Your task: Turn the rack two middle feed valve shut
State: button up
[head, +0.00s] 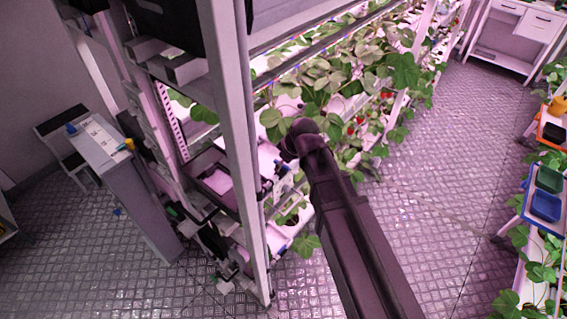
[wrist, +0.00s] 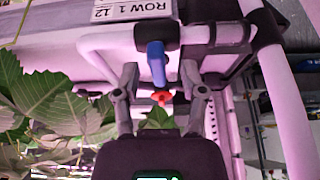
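A valve with a blue lever handle (wrist: 156,62) shows in the wrist view, on a dark fitting in a pale pipe. The lever points down in the picture. My gripper (wrist: 160,74) has its two fingers apart, one on each side of the lever's lower end, with gaps visible between. In the head view my arm reaches to the rack (head: 233,120), and its end is beside the rack's near post. The gripper's fingers and the valve are mostly hidden there. I cannot read which rack or level this valve belongs to.
A label (wrist: 131,9) with "ROW 1" sits above the valve. Strawberry leaves (wrist: 45,95) crowd the left, and a red berry (wrist: 162,97) hangs behind the fingers. A grey cabinet (head: 125,180) stands left of the rack. The aisle floor (head: 440,160) to the right is clear.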

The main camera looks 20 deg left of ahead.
jog(key=shift+w+n, duration=0.15)
jog(key=shift+n, duration=0.15)
dwell(0.4)
